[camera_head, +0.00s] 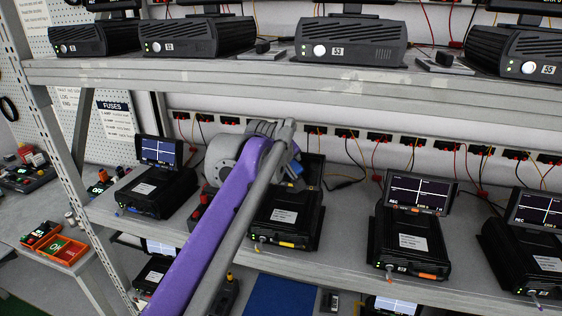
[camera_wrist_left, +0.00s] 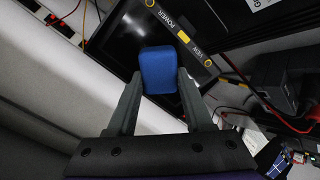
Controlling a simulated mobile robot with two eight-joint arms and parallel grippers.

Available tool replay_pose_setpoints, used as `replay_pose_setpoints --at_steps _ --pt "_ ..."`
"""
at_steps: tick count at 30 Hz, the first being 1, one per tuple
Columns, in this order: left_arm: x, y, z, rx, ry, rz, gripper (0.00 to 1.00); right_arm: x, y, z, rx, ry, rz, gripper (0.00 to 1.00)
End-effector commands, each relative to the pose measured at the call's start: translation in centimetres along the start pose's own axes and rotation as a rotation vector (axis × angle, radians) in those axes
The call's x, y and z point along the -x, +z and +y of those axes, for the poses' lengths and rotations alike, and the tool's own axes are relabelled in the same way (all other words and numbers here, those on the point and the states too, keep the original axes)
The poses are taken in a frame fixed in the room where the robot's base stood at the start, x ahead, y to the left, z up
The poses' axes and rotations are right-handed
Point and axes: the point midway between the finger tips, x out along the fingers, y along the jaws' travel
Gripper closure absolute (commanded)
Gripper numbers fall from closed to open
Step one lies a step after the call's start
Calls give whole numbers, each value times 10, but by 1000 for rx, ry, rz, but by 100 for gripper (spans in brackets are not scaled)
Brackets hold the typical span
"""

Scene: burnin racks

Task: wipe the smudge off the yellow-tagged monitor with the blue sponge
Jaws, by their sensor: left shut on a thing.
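The blue sponge (camera_wrist_left: 158,70) is gripped between the fingers of my left gripper (camera_wrist_left: 160,84) in the left wrist view. It lies in front of the dark screen of a monitor (camera_wrist_left: 118,36) whose bezel carries a yellow tag (camera_wrist_left: 183,37). I cannot tell whether sponge and screen touch. In the head view my left gripper (camera_head: 292,160) is in front of that monitor (camera_head: 314,168), mostly behind my purple arm, with a bit of blue sponge (camera_head: 297,169) showing. The unit below has a yellow tag (camera_head: 287,244). I cannot make out a smudge. My right gripper is not in view.
Units with lit monitors stand on the same shelf (camera_head: 350,262), one to the left (camera_head: 160,152) and others to the right (camera_head: 420,194). The upper shelf edge (camera_head: 330,97) runs above. Cables and sockets line the back. A rack post (camera_head: 62,150) stands left.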

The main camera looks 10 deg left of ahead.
Motion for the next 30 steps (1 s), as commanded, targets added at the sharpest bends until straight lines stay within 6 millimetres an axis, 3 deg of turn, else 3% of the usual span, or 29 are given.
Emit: replay_pose_setpoints --at_steps 18,30 --pt "-1 28 26 -1 0 0 93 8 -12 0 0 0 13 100" --pt "-3 21 19 2 -2 1 93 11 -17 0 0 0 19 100"
